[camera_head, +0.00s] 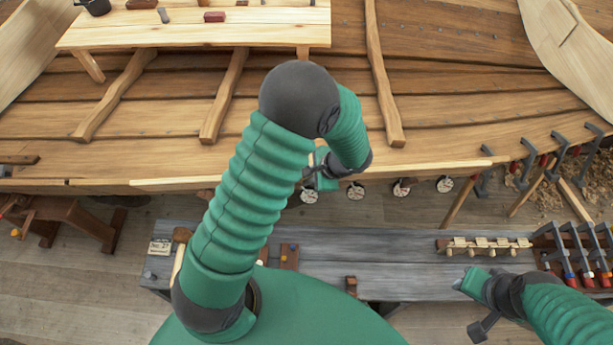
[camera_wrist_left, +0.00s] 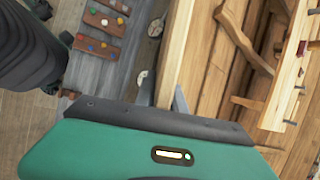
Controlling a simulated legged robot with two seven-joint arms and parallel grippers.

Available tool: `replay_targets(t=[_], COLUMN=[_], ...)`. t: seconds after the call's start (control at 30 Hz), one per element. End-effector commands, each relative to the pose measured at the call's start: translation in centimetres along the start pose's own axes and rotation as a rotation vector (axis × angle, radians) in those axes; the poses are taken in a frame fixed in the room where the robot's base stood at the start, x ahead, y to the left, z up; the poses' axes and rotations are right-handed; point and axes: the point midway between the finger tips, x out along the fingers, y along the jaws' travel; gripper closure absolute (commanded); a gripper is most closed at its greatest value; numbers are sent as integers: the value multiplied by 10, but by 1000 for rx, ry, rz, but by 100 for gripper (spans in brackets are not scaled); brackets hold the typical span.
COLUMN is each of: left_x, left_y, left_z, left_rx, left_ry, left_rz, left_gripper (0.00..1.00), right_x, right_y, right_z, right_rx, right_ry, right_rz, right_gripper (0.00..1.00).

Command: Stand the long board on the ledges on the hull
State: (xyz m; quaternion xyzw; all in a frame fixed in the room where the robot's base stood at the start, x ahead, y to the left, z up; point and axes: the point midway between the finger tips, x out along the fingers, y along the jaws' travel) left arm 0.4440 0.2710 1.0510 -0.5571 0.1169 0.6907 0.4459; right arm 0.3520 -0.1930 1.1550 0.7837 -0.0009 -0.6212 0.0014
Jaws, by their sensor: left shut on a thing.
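The long board (camera_head: 430,166) is a pale strip lying along the near edge of the planked hull (camera_head: 300,160) in the head view. My left gripper (camera_head: 320,172) is at the middle of it, partly hidden by my arm. In the left wrist view its two fingers (camera_wrist_left: 164,95) are on either side of the board (camera_wrist_left: 177,50), shut on it. I cannot tell whether the board rests on ledges; no ledge shows clearly. My right gripper (camera_head: 468,283) is over the grey bench, away from the board, and its opening is unclear.
The grey bench (camera_head: 390,240) runs below the hull, with a peg rack (camera_head: 485,246) and several clamps (camera_head: 580,255) at right. Round white discs (camera_head: 401,189) hang under the board. More clamps (camera_head: 560,145) grip the hull edge at right. A plank table (camera_head: 200,30) stands behind.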

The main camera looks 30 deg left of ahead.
Motion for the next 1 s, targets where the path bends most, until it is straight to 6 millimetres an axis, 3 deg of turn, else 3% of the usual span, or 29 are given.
replay_targets(t=[0.37,1.0], left_x=[7,42], left_y=[-3,-2], left_z=[3,-13], left_rx=[-3,-3], left_ry=[4,3], left_rz=[1,0], left_gripper=[100,100], right_x=[3,33], right_y=[0,0], right_z=[1,8], right_rx=[0,1], right_ry=[0,0], right_rz=[0,0], right_gripper=[64,64])
